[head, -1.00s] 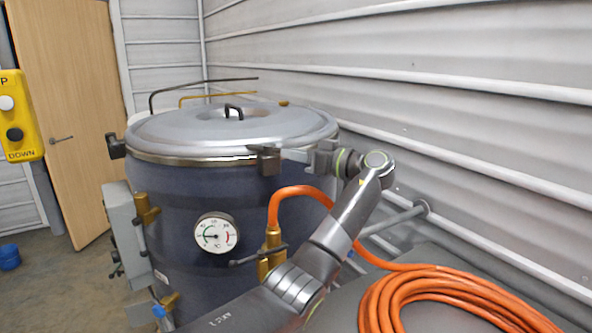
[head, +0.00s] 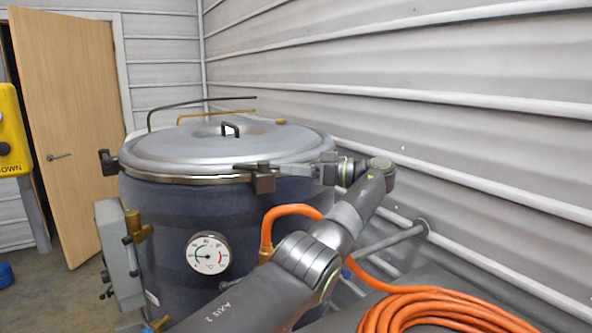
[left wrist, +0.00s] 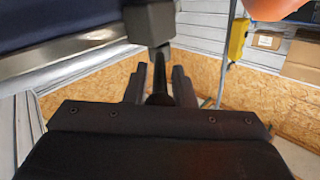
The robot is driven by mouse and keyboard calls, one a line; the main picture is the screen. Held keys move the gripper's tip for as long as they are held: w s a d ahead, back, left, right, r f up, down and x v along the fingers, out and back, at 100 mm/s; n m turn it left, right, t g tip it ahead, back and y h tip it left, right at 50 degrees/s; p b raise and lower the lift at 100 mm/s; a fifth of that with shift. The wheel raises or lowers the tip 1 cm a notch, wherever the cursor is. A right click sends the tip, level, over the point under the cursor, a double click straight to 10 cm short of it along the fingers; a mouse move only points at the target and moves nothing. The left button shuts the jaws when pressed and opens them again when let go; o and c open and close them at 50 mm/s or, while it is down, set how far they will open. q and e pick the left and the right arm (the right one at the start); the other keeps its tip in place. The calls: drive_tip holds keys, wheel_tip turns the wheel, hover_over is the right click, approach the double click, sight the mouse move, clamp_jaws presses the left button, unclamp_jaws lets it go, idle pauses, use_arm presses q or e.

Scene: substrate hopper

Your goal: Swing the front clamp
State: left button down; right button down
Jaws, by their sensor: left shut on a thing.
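The front clamp (head: 263,181) is a dark block on the rim of the blue-grey vessel, below the domed grey lid (head: 180,147). A short dark bar shows at its top. My left gripper (head: 284,169) reaches in from the right, level with the rim, with its fingertips at the clamp. In the left wrist view the clamp's dark block (left wrist: 150,22) hangs at top centre, and a thin dark handle (left wrist: 160,72) runs from it between the two fingers. The gripper is shut on this handle. My right gripper is in neither view.
Another dark clamp (head: 108,163) sits at the rim's left. A round dial (head: 208,253) and a grey box (head: 119,255) are on the vessel's side. An orange hose (head: 440,312) lies coiled at lower right. The ribbed wall (head: 480,130) is close behind my arm.

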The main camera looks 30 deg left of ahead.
use_arm(q)
drive_tip(key=shift+w+a+g, duration=0.1)
drive_tip(key=shift+g, duration=0.2)
idle(0.4)
drive_tip(key=c, duration=1.6)
unclamp_jaws()
drive_tip(key=shift+o, duration=0.7)
drive_tip(key=shift+a+f, duration=0.1)
drive_tip(key=shift+a, duration=0.1)
drive_tip(key=shift+d+r, duration=0.1)
drive_tip(key=shift+r, duration=0.1)
wheel_tip(320, 180, up, 5)
drive_tip(key=shift+r, duration=0.1)
wheel_tip(320, 180, up, 3)
drive_tip(key=shift+f+p, duration=0.1)
drive_tip(key=shift+p, duration=1.15)
drive_tip(key=shift+r+p, duration=0.75)
drive_tip(key=shift+p, duration=0.15)
